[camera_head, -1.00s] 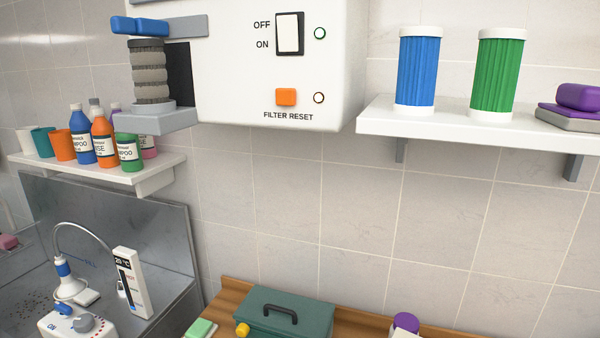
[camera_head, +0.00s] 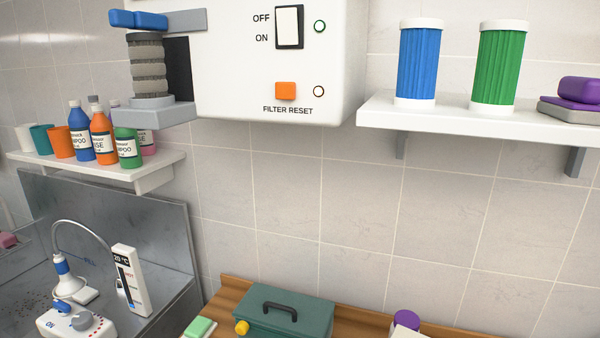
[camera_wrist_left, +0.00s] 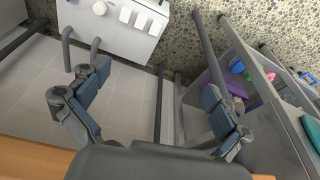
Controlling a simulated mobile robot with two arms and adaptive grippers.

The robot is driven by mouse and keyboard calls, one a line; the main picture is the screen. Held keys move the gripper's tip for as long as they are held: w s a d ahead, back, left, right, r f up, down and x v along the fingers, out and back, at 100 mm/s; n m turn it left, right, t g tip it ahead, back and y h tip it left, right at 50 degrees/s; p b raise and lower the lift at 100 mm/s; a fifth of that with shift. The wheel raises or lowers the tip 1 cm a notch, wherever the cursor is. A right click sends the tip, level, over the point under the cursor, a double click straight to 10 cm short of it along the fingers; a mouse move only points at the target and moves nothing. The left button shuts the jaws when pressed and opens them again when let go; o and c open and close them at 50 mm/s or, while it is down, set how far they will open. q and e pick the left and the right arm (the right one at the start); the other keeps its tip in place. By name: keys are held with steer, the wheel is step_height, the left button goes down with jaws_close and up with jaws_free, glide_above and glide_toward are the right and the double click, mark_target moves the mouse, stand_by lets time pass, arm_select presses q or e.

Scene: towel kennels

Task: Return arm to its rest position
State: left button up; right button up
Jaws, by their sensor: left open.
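My left gripper (camera_wrist_left: 155,88) shows in the left wrist view, its two fingers spread wide apart with nothing between them. Below and beyond it are a light tiled floor, grey rails and a white panel or unit. Neither arm shows in the head view. My right gripper is in neither view.
The head view shows a white filter unit (camera_head: 225,90), a right shelf (camera_head: 450,122) with blue and green filters, a bottle shelf (camera_head: 150,178), a steel tub (camera_head: 165,240) and a green toolbox (camera_head: 285,318). The wrist view shows a grey bin (camera_wrist_left: 202,78) holding colourful items.

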arm_select(q)
steer(key=s+a+f+g+b, duration=0.1)
steer(key=s+f, duration=0.5)
steer(key=f, duration=0.7)
steer(key=s+a+f+b, duration=0.1)
steer(key=s+f, duration=0.5)
steer(key=f, duration=0.6)
steer(key=s+a+f, duration=0.1)
steer(key=s+f, duration=0.4)
steer(key=s, duration=0.2)
steer(key=shift+s+a+g, duration=0.15)
steer(key=shift+s+g, duration=0.2)
steer(key=shift+g, duration=0.05)
